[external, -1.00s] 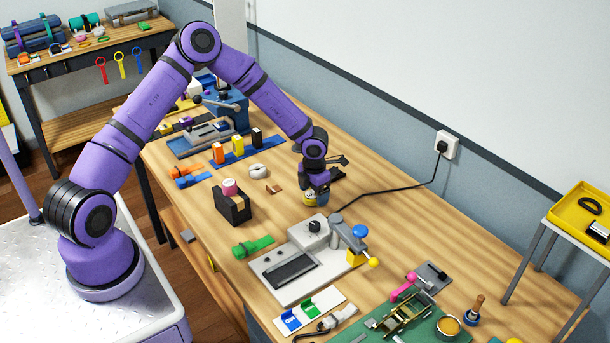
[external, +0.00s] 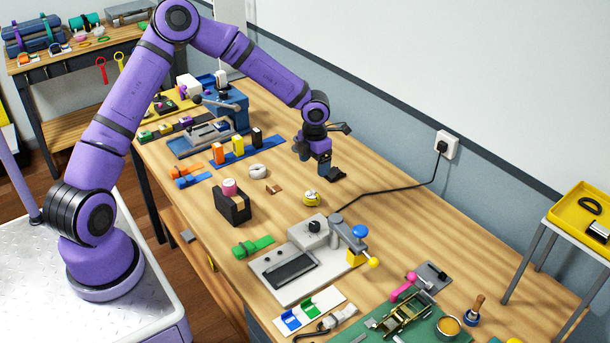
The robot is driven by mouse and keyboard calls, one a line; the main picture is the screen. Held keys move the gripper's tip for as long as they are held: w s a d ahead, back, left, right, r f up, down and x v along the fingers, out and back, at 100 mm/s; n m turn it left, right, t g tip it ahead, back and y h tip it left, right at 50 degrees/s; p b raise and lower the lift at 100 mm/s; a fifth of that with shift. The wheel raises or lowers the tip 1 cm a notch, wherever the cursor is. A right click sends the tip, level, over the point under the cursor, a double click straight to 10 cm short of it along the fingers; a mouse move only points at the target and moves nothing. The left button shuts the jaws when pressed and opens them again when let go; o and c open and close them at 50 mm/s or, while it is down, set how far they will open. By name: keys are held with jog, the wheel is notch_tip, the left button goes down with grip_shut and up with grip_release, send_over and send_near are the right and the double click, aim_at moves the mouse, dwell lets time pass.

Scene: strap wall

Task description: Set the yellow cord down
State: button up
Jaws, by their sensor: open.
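The yellow cord (external: 311,198) is a small yellow bundle with a paler, dark-marked part. It rests on the bare wood of the workbench (external: 375,228), behind the grey and white machine. My gripper (external: 331,173) is open and empty, above and a little to the upper right of the cord in the picture. There is a visible gap between the gripper and the cord. Nothing hides the cord.
The grey and white machine (external: 300,263) with a blue-knobbed lever stands in front of the cord. A white roll (external: 257,171) and a black dispenser (external: 232,204) are to the left. A black cable (external: 392,188) runs to the wall socket. Bare wood lies to the right.

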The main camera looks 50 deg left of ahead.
jog(key=s+r+n+t+y, duration=0.1)
jog(key=s+r+n+y, duration=0.1)
jog(key=s+r+n, duration=0.9)
jog(key=s+r+n+t+y, duration=0.1)
jog(key=s+r+n, duration=0.7)
jog(key=r, duration=0.6)
jog(key=s+r+n+t+h, duration=0.1)
jog(key=s+r+n, duration=0.2)
jog(key=s+n, duration=0.5)
jog(key=s+r+n+t+h, duration=0.2)
jog(key=s+n, duration=0.7)
jog(key=s, duration=0.7)
jog(key=shift+r, duration=0.5)
jog(key=shift+w, duration=0.1)
